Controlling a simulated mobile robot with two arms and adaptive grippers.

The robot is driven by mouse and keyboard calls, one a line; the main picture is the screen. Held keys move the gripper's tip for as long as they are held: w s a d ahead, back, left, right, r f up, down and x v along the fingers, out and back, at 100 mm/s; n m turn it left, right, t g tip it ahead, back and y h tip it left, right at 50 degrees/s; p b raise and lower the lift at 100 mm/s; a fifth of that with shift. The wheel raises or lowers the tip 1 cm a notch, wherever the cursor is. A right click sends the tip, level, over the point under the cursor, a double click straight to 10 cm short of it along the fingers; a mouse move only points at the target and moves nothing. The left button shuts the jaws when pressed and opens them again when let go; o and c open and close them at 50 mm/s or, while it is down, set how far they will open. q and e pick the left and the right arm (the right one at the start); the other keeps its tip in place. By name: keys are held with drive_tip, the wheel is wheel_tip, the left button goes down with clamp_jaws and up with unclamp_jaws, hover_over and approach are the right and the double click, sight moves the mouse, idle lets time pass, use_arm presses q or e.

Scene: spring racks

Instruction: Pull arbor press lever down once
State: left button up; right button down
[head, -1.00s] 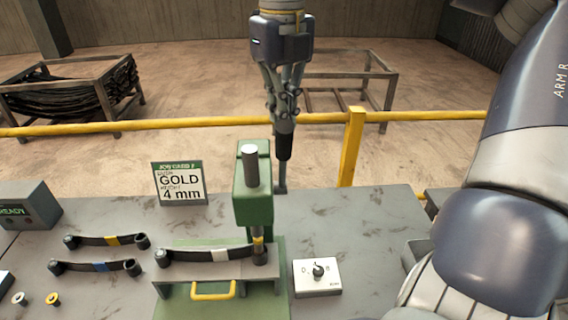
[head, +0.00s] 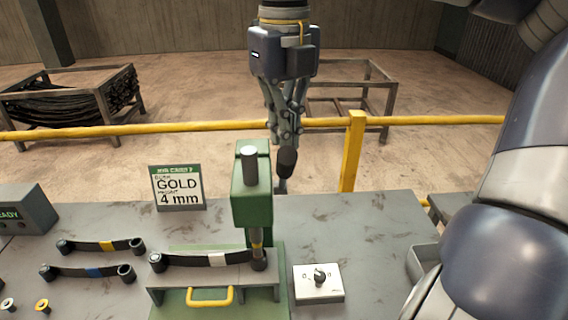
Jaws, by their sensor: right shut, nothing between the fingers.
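The green arbor press (head: 251,205) stands on the grey bench, with a steel cylinder on its head and its ram (head: 257,247) over the right end of a dark leaf spring with a white band (head: 215,260). The lever's black grip (head: 287,163) shows behind and right of the press head, on a thin rod. My right gripper (head: 286,140) comes from above, pointing down, its fingers shut with nothing between them. Its tips are at the top of the grip; I cannot tell whether they touch it. My left gripper is out of view.
A sign (head: 177,188) reads GOLD, 4 mm. Two springs, with yellow (head: 107,246) and blue (head: 93,272) bands, lie left of the press. A dial box (head: 319,283) sits to its right. A yellow rail (head: 430,120) runs behind the bench.

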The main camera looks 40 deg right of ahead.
sight(287, 174)
drive_tip(key=shift+s+a+f+b, duration=0.3)
drive_tip(key=shift+s+f+b, duration=0.15)
drive_tip(key=shift+f+b, duration=0.35)
drive_tip(key=shift+s+a+f+b, duration=0.55)
drive_tip(key=shift+f+b, duration=0.1)
drive_tip(key=shift+b, duration=0.2)
drive_tip(key=shift+s+a+f, duration=0.1)
drive_tip(key=shift+s+a, duration=0.05)
drive_tip(key=shift+s, duration=0.1)
drive_tip(key=shift+f, duration=0.1)
drive_tip(key=shift+s+a+f+b, duration=0.2)
drive_tip(key=shift+f+b, duration=0.2)
drive_tip(key=shift+b, duration=0.15)
drive_tip(key=shift+s+a+f+b, duration=0.1)
drive_tip(key=shift+s+f+b, duration=0.05)
drive_tip(key=shift+f+b, duration=0.3)
drive_tip(key=shift+s+a+f+b, duration=0.3)
drive_tip(key=shift+f+b, duration=0.15)
drive_tip(key=shift+b, duration=0.1)
drive_tip(key=shift+s+a+f+b, duration=0.15)
drive_tip(key=shift+s+f+b, duration=0.1)
drive_tip(key=shift+f+b, duration=0.25)
drive_tip(key=shift+f, duration=0.1)
